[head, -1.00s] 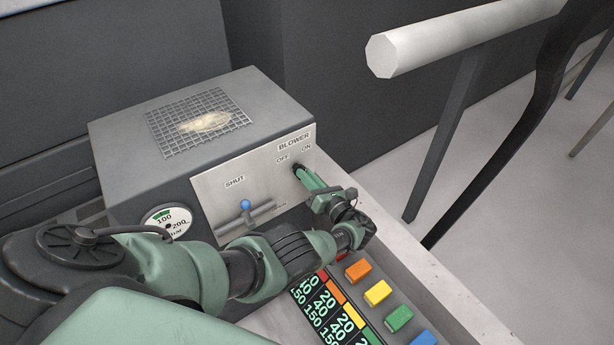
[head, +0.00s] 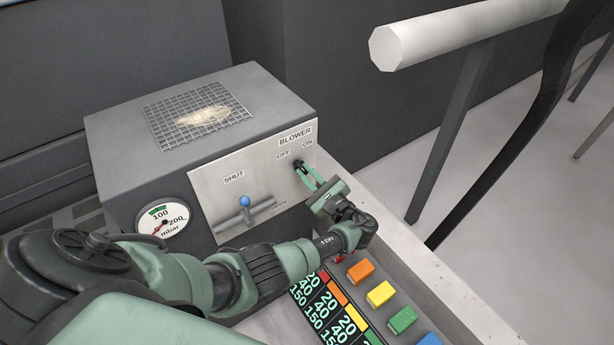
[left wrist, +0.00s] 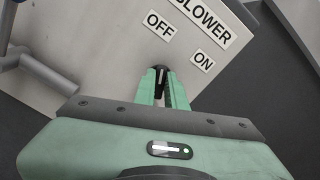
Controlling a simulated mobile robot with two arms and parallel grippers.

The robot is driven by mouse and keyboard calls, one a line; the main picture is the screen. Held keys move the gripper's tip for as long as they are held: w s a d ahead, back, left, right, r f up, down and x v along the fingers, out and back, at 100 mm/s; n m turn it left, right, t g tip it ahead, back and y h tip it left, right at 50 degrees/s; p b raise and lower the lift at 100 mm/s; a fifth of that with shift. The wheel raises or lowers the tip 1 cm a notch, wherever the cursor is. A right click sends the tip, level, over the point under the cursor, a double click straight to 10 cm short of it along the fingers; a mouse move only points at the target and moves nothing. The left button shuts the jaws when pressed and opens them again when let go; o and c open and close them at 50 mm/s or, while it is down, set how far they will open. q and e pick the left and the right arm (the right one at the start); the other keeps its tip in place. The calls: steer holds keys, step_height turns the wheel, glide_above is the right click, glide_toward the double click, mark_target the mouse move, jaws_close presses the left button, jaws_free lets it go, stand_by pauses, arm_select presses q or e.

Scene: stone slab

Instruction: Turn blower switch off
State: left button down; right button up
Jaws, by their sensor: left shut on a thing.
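The blower switch is a small black knob (head: 298,163) on the front panel, under the BLOWER, OFF and ON labels. My left gripper (head: 304,172) is shut on it, with green fingers on either side. In the left wrist view the knob (left wrist: 161,76) sits between the fingertips of my left gripper (left wrist: 164,80). The fingers hide part of the knob. My right gripper is not in view.
A blue-tipped lever (head: 245,202) marked SHUT and a round mbar gauge (head: 163,218) are left of the switch. A mesh grille (head: 198,116) tops the grey box. Coloured buttons (head: 380,294) lie in front, near my arm. A pale rail (head: 440,38) is at upper right.

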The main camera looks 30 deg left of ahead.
arm_select(q)
steer(key=shift+f+n+b, duration=0.15)
steer(key=shift+n+b, duration=0.45)
steer(key=shift+n, duration=0.6)
steer(key=c, duration=1.5)
jaws_free()
steer(key=shift+o, duration=0.2)
steer(key=shift+d, duration=0.1)
steer(key=b+v, duration=0.1)
steer(key=v, duration=0.6)
steer(key=shift+s+d, duration=0.2)
steer(key=shift+d, duration=0.1)
